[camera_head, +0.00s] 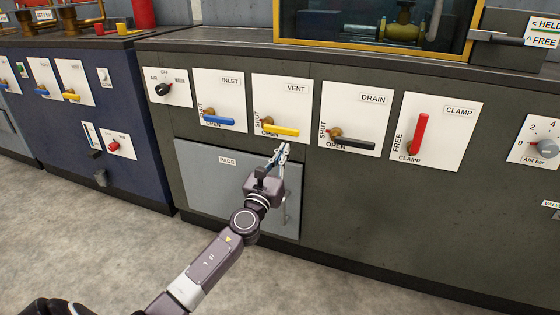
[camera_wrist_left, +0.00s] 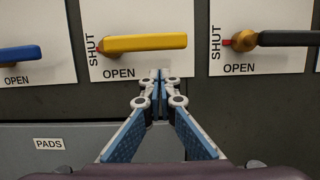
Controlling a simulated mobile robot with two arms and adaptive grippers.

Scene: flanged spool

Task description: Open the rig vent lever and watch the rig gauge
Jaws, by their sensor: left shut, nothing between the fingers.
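The yellow vent lever (camera_head: 283,131) is on the white VENT plate (camera_head: 291,88) on the dark cabinet front. It lies level, its free end pointing right, above the word OPEN; the wrist view also shows the lever (camera_wrist_left: 146,42). SHUT is written upright at its left. My left gripper (camera_head: 282,150) is shut and empty just below the lever and the plate's lower edge. Its fingertips show in the wrist view (camera_wrist_left: 160,74), below the lever and apart from it in that picture. No gauge marked as the rig gauge can be made out. My right gripper is not in view.
Beside it are the blue inlet lever (camera_head: 218,121), black drain lever (camera_head: 353,143) and upright red clamp lever (camera_head: 419,134). Far right is a grey Air bar dial (camera_head: 546,148). A grey PADS panel (camera_head: 205,185) lies below. A yellow-framed window (camera_head: 376,45) is above.

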